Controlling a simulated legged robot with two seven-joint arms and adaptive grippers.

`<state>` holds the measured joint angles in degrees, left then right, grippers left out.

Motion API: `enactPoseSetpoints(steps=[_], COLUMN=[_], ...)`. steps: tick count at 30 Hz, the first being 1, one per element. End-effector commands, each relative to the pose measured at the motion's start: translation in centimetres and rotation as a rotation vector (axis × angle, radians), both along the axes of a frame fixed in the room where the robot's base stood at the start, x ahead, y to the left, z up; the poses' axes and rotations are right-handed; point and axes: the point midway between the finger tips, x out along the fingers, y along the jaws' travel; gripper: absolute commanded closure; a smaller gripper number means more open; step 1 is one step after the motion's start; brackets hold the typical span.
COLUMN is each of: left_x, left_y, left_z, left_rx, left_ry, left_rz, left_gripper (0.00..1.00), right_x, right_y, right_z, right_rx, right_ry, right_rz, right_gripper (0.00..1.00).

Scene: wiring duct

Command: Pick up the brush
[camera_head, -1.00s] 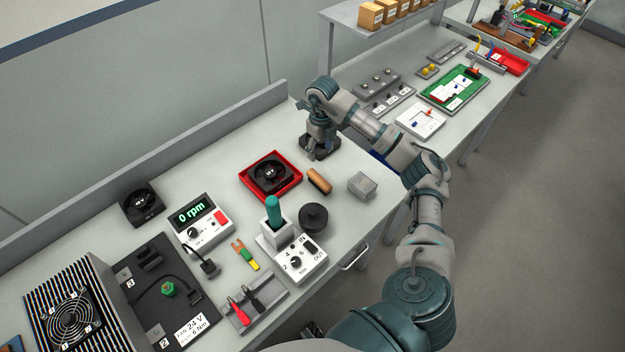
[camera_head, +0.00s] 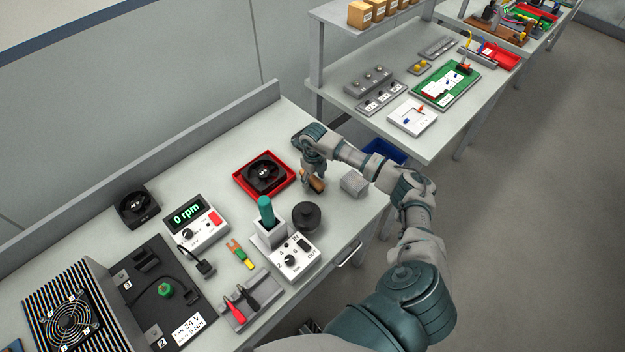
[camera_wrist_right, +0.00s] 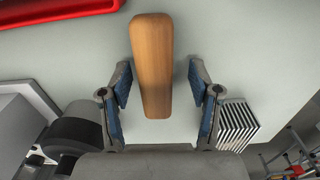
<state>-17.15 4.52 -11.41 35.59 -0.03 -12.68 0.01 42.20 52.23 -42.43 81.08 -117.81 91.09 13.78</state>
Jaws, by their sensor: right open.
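The brush (camera_head: 317,185) lies on the bench between the red tray and the grey block, partly hidden by my right gripper in the head view. In the right wrist view its brown wooden body (camera_wrist_right: 152,62) runs lengthwise between the two fingers, with gaps on both sides. My right gripper (camera_wrist_right: 160,90) is open around the near part of the brush, not closed on it. In the head view my right gripper (camera_head: 312,183) points down at the brush. The left gripper is not seen in any view.
A red tray (camera_head: 238,184) with a black fan stands left of the brush. A grey block (camera_head: 354,183) is close on the right. A round black part (camera_head: 307,216) and a green-handled tool (camera_head: 266,210) stand nearer. The bench's back right corner is clear.

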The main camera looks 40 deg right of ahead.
Motion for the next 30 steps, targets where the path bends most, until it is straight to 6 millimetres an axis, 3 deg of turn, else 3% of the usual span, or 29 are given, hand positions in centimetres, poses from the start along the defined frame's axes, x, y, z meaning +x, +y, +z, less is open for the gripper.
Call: enactPoseSetpoints(steps=[6, 12, 14, 23, 30], left_x=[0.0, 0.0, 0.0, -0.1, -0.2], left_y=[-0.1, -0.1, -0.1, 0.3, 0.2], left_z=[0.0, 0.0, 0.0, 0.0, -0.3], left_rx=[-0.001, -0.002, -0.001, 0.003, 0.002], left_ry=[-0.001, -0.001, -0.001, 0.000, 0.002], left_rz=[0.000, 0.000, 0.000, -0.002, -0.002], left_gripper=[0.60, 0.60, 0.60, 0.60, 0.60], right_x=[0.0, 0.0, 0.0, 0.0, 0.2], right_y=[0.3, 0.4, 0.4, 0.0, 0.0], right_z=[0.1, 0.1, 0.1, 0.3, 4.4], right_rx=[-0.003, -0.004, -0.003, 0.000, -0.002], right_ry=[-0.002, -0.002, -0.001, -0.003, -0.008], right_rz=[0.001, 0.001, 0.001, 0.000, 0.001], right_gripper=[0.38, 0.88, 1.00, 1.00, 1.00])
